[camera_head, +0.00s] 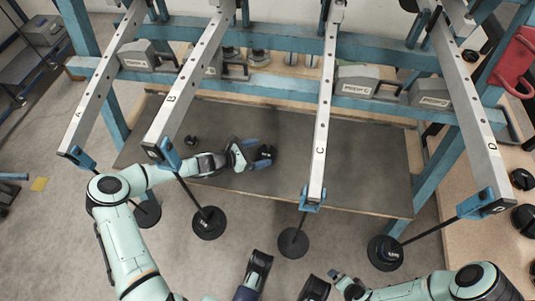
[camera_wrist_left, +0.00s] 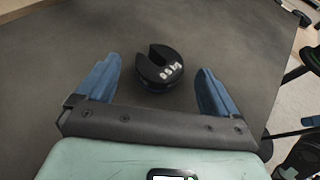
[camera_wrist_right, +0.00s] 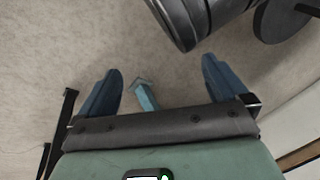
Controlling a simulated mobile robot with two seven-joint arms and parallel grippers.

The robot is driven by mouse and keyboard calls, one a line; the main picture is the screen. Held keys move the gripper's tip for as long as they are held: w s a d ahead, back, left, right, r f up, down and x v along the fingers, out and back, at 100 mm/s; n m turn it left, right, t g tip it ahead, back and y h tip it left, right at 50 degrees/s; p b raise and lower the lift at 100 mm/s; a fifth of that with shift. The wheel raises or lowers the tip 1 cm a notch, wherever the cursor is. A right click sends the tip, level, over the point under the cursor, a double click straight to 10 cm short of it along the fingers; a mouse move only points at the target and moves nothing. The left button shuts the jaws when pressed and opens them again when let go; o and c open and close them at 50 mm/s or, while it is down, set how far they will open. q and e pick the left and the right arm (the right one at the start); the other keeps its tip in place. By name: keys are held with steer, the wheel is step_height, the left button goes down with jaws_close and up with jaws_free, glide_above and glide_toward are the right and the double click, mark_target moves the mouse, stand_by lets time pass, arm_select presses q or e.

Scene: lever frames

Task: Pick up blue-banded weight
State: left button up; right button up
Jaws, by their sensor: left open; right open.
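A black slotted weight (camera_head: 266,152) lies flat on the dark board, and it also shows in the left wrist view (camera_wrist_left: 158,72) with pale marks on top. My right gripper (camera_wrist_right: 160,72) is open and empty, away from the board.
The dark board (camera_head: 350,150) is mostly bare. Lever bars A (camera_head: 105,80), B (camera_head: 190,80), C (camera_head: 324,120) and D (camera_head: 465,100) reach over it. Black weights hang from them, such as one (camera_head: 208,222) under B. A blue frame (camera_head: 425,185) stands at the right.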

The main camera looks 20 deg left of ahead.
mark_target(263, 152)
arm_select(q)
steer(key=shift+b+x, duration=0.3)
steer(key=shift+x, duration=0.9)
steer(key=shift+r, duration=0.1)
steer(key=c, duration=1.3)
arm_select(e)
steer(key=shift+s+d+f+g, duration=0.15)
steer(key=shift+s+f+g, duration=0.25)
steer(key=shift+s+f, duration=0.65)
steer(key=shift+r, duration=0.15)
arm_select(q)
step_height(263, 152, up, 7)
steer(key=p, duration=0.2)
steer(key=shift+r+p, duration=0.1)
steer(key=shift+p, duration=0.2)
arm_select(e)
step_height(263, 152, up, 4)
steer(key=w+t, duration=0.1)
steer(key=w, duration=0.2)
arm_select(q)
step_height(263, 152, up, 16)
steer(key=p, duration=0.7)
arm_select(e)
steer(key=s+a+r+g+y, duration=0.1)
steer(key=s+a+r+g, duration=0.1)
steer(key=s+a+r, duration=0.2)
steer(key=shift+s+a+r+n, duration=0.15)
steer(key=shift+s+r+n, duration=0.15)
steer(key=shift+s+r, duration=1.45)
